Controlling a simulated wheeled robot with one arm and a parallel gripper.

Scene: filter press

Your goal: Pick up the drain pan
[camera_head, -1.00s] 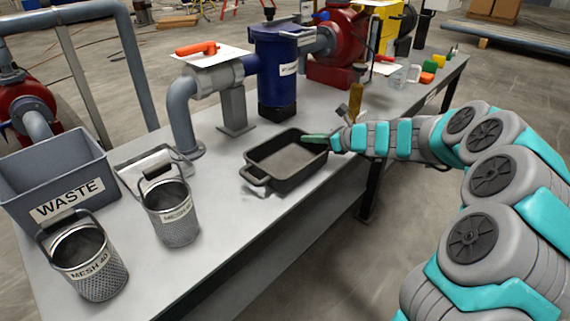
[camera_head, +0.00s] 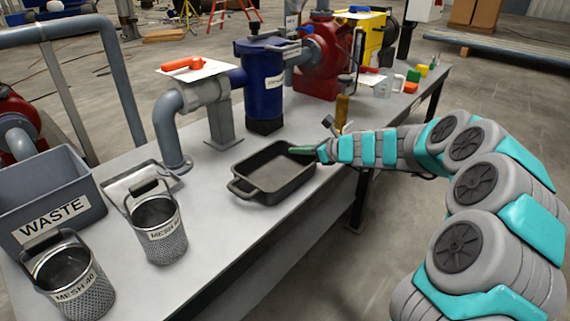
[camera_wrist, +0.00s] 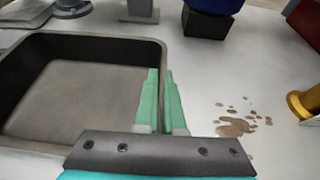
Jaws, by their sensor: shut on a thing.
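The drain pan (camera_head: 250,193) is a black rectangular tray with a loop handle at its near left corner. It is at the middle of the bench, level, in front of the blue filter housing. It also fills the left of the wrist view (camera_wrist: 75,142) and looks empty. My gripper (camera_head: 306,151) reaches it from the right. Its green fingers (camera_wrist: 160,100) are shut on the pan's right wall, one on each side of it. I cannot tell whether the pan is clear of the bench.
The blue filter housing (camera_head: 264,85) and grey pipework (camera_head: 171,125) stand behind the pan. Two mesh baskets (camera_head: 160,236) (camera_head: 88,292) and the grey waste bin (camera_head: 50,205) are at the left. Brown spill marks (camera_wrist: 235,127) lie right of my fingers, near a brass-coloured object (camera_wrist: 307,101).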

